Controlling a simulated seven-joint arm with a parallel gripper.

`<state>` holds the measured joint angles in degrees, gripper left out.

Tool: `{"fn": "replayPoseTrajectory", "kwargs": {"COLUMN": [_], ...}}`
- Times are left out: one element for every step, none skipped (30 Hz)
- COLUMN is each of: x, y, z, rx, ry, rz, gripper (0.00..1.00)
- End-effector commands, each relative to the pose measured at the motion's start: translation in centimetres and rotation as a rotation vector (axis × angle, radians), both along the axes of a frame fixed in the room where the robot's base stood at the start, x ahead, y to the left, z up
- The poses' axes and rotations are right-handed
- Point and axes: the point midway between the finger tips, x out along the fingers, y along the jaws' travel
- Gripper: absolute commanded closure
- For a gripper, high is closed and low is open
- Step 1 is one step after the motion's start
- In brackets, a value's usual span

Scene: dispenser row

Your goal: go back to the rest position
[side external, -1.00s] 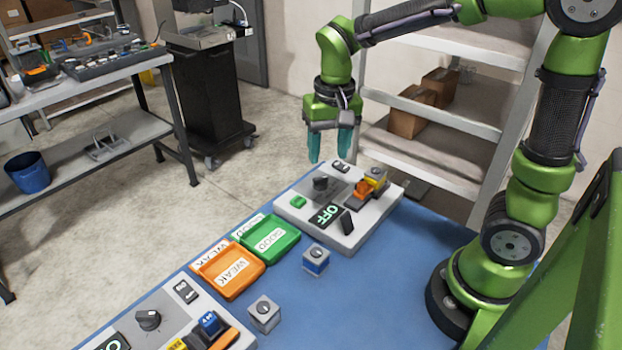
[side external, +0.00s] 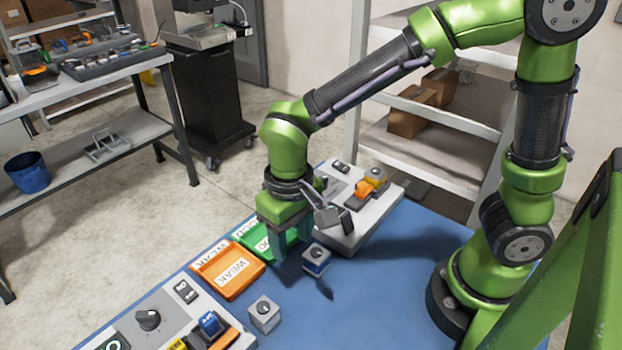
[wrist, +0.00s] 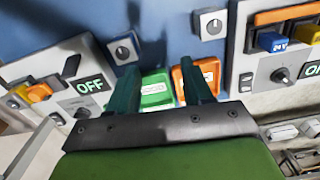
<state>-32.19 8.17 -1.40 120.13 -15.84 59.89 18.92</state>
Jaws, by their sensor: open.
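My gripper (side external: 290,244) is open, with teal fingers pointing down over the green tray area and just left of a blue-banded block. In the wrist view its fingers (wrist: 160,78) stand apart with nothing held between them. The arm is bent forward and low over the blue table, reaching out from its base at the right. In the side view my gripper hides much of the green tray (side external: 246,233) and part of the far panel.
An orange tray (side external: 228,271) marked WEAK lies beside the green one. A blue-banded block (side external: 316,259) and a grey block (side external: 265,314) stand on the table. Grey panels stand at the far end (side external: 378,207) and near end (side external: 170,330). The table's right part is clear.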

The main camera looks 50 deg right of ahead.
Motion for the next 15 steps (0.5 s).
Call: {"fn": "replayPoseTrajectory", "kwargs": {"x": [-0.35,-0.49,-0.63,-0.70,-0.77,-0.83,-0.86,-0.89,-0.90,-0.90,-0.89,-0.89,-0.88,-0.88,-0.87], "y": [0.44,0.62,0.83,0.95,1.04,1.15,1.19,1.22,1.24,1.23,1.23,1.22,1.22,1.22,1.21], "z": [-0.18,-0.24,-0.26,-0.28,-0.29,-0.30,-0.31,-0.31,-0.31,-0.31,-0.31,-0.31,-0.30,-0.30,-0.30], "rx": [-0.002,-0.003,-0.004,-0.004,-0.004,-0.005,-0.005,-0.005,-0.005,-0.005,-0.005,-0.005,-0.005,-0.005,-0.005], "ry": [0.004,0.006,0.006,0.007,0.007,0.008,0.008,0.008,0.008,0.008,0.008,0.008,0.008,0.008,0.008], "rz": [0.016,0.023,0.031,0.035,0.039,0.042,0.044,0.045,0.046,0.046,0.045,0.045,0.045,0.045,0.045], "gripper": [0.50,0.50,0.50,0.50,0.50,0.50,0.50,0.50,0.50,0.50,0.50,0.50,0.50,0.50,0.50]}}
